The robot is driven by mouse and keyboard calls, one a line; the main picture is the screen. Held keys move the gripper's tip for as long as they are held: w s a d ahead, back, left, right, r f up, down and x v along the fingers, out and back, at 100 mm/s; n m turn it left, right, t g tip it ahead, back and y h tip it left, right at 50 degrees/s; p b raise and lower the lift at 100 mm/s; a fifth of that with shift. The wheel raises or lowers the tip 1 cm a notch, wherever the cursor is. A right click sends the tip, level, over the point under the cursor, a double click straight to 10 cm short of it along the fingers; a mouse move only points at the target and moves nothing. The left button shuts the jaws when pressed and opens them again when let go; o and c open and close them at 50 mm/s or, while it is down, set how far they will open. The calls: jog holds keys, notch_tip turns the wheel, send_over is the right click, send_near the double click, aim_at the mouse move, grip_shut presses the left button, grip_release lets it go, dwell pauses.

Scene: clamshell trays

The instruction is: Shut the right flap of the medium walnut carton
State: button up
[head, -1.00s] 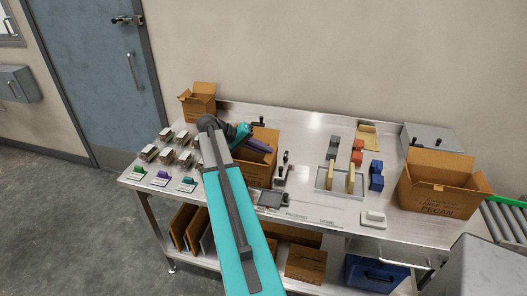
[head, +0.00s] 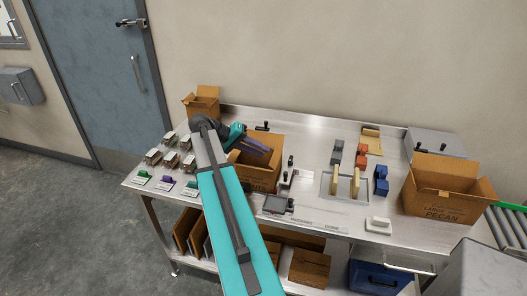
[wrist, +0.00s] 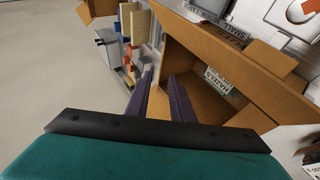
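The medium carton (head: 264,174) is an open brown box at the left middle of the table, partly hidden behind my arm. Its printing is only partly visible, so I cannot read walnut on it. In the wrist view its open inside and brown walls (wrist: 215,52) fill the middle and right. My gripper (head: 268,151) reaches over the carton's opening with its purple fingers pointing right. In the wrist view the two fingers (wrist: 162,78) stand apart, with brown cardboard showing behind the gap. I cannot tell whether they touch the right flap, and its angle is unclear.
A small carton (head: 202,104) stands at the back left and a large pecan carton (head: 440,205) at the right. A grey tray (head: 342,199) with upright pieces, blue blocks (head: 381,182) and a white-handled tool (head: 378,224) lie between. Small holders stand at the left.

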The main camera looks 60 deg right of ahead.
jog(key=shift+v, duration=1.55)
jog(key=shift+s, duration=0.1)
